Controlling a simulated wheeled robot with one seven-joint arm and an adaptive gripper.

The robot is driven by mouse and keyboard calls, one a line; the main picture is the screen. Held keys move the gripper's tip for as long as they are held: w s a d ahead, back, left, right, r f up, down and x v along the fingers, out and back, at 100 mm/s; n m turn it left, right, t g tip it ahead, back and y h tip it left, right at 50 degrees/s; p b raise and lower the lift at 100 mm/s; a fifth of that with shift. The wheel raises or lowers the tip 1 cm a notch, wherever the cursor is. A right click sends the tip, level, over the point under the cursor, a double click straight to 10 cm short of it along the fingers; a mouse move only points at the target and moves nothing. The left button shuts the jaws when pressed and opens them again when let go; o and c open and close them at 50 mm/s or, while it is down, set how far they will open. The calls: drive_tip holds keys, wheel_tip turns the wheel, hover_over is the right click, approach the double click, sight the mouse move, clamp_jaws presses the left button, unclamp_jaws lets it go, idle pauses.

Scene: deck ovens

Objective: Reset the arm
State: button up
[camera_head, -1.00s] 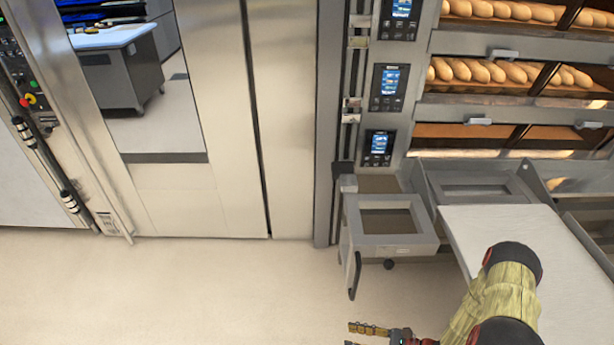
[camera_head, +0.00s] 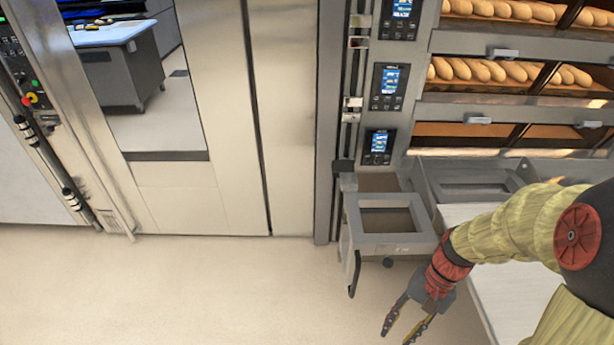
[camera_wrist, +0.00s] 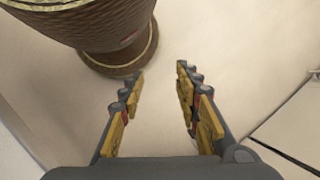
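My arm, in a yellowish sleeve with red joints, reaches in from the right in the head view. My gripper (camera_head: 405,325) hangs low at the lower middle, pointing down over the pale floor. In the wrist view, my gripper (camera_wrist: 160,85) has its two fingers apart with only floor between them. It is open and empty. No object touches the fingers.
An open drawer-like metal door (camera_head: 395,240) stands just beside my forearm. A pale loading board (camera_head: 515,300) lies partly behind my arm. Deck ovens with loaves (camera_head: 490,70) rise behind. Floor at the left (camera_head: 200,290) is clear.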

drive_tip(key=s+a+r+n+t+h+p, duration=0.1)
drive_tip(key=r+n+t+h, duration=0.1)
drive_tip(key=r, duration=1)
drive_tip(key=s+a+r+n+t+h+p, duration=0.1)
drive_tip(key=r+n+t, duration=0.3)
drive_tip(key=r, duration=0.8)
drive_tip(key=s+a+t+h, duration=0.1)
drive_tip(key=t, duration=0.1)
drive_tip(key=shift+s+r+t, duration=0.2)
drive_tip(key=shift+r+t, duration=0.1)
drive_tip(key=shift+r, duration=0.1)
drive_tip(key=shift+s+a, duration=0.15)
